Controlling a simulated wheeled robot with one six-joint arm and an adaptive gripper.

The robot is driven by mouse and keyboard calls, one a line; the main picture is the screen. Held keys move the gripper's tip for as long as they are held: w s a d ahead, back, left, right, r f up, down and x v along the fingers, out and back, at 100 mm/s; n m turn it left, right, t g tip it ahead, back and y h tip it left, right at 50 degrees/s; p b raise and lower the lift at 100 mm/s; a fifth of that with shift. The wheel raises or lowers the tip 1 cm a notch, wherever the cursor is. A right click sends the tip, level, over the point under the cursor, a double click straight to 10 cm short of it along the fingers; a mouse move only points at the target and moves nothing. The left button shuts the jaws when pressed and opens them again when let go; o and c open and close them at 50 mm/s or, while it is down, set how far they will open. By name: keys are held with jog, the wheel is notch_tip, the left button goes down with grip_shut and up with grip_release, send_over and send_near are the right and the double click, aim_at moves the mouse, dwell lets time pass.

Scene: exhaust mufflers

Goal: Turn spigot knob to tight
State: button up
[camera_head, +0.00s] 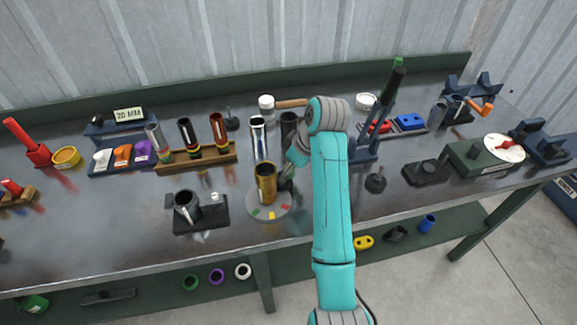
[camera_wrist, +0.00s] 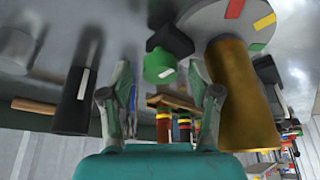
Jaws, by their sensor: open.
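In the wrist view a small black fitting with a round green end (camera_wrist: 160,65) lies ahead of my fingertips, between their lines; it may be the spigot knob, but I cannot tell for sure. My gripper (camera_wrist: 160,95) is open, with its two fingers apart and nothing held between them. A brass cylinder (camera_head: 266,183) stands on a round grey plate (camera_head: 258,212) with coloured marks. The cylinder also shows right of my fingers in the wrist view (camera_wrist: 242,95). In the head view my arm hides much of the gripper and the fitting.
A dark tube (camera_wrist: 77,100) stands left of my fingers in the wrist view. A chrome tube (camera_head: 257,138) stands behind the brass cylinder. A black clamp block (camera_head: 203,218) is to the left. A green box (camera_head: 475,157) with a white dial (camera_head: 512,145) sits far right.

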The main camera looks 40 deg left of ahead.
jog(key=shift+c, duration=0.2)
jog(key=c, duration=1.1)
jog(key=shift+m, duration=0.3)
jog(key=m+t, duration=0.1)
jog(key=m, duration=0.2)
jog(key=shift+s+t, duration=0.15)
jog(key=shift+t, duration=0.15)
jog(key=shift+m+t+h, duration=0.4)
jog(key=shift+m+t, duration=0.2)
jog(key=shift+m, duration=1.3)
